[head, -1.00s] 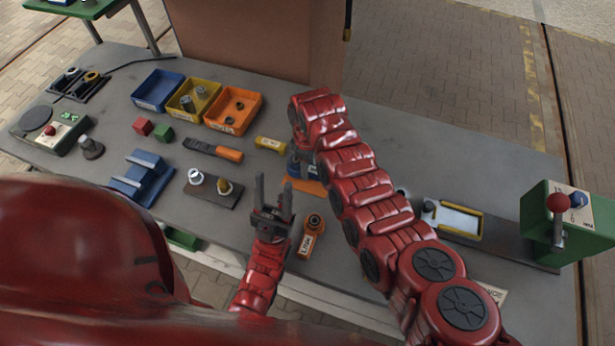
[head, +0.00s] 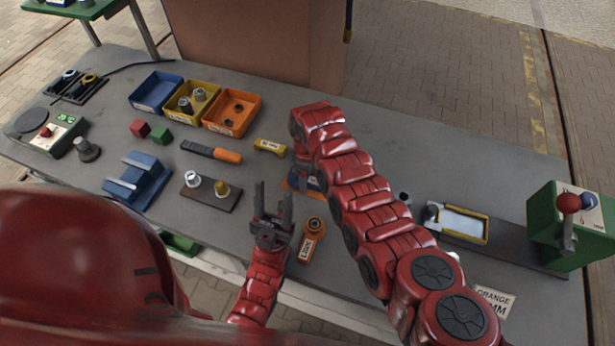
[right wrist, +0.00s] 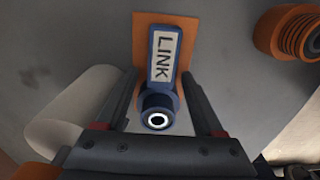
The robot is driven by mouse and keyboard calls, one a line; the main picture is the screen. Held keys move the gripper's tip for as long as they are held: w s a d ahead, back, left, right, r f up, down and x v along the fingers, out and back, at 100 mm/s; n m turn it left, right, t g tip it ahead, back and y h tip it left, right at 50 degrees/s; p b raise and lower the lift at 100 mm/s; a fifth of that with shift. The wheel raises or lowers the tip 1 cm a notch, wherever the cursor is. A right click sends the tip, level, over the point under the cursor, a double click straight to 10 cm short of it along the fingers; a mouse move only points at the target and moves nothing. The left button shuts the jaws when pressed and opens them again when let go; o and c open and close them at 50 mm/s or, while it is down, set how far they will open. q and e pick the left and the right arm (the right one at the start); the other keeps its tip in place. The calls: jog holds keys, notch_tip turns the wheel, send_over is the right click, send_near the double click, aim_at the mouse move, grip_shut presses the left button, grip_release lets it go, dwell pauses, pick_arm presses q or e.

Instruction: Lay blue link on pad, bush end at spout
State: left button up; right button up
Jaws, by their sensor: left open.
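The blue link (right wrist: 163,70) lies on an orange mat (right wrist: 141,45) in the right wrist view, its LINK label up and its bush end towards my wrist. In the head view it is mostly hidden under my right arm, with some blue (head: 312,184) showing. My right gripper (right wrist: 161,76) is open, its fingers on either side of the link with narrow gaps. My left gripper (head: 272,200) is open and empty, left of the orange link (head: 309,241). A white pad (head: 462,224) in a yellow frame lies at the right; I cannot clearly make out a spout.
A green box with a red-knobbed lever (head: 567,205) stands at the right end. Blue, yellow and orange bins (head: 232,111) stand at the back. A blue cradle (head: 138,180), a dark two-post block (head: 209,191) and an orange-handled tool (head: 212,151) are left of my grippers.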

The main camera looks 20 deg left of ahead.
aim_at(308, 179)
jog(key=shift+r+p, duration=0.45)
jog(key=shift+r, duration=0.05)
notch_tip(308, 179, up, 11)
jog(key=p, duration=0.5)
jog(key=shift+r, duration=0.1)
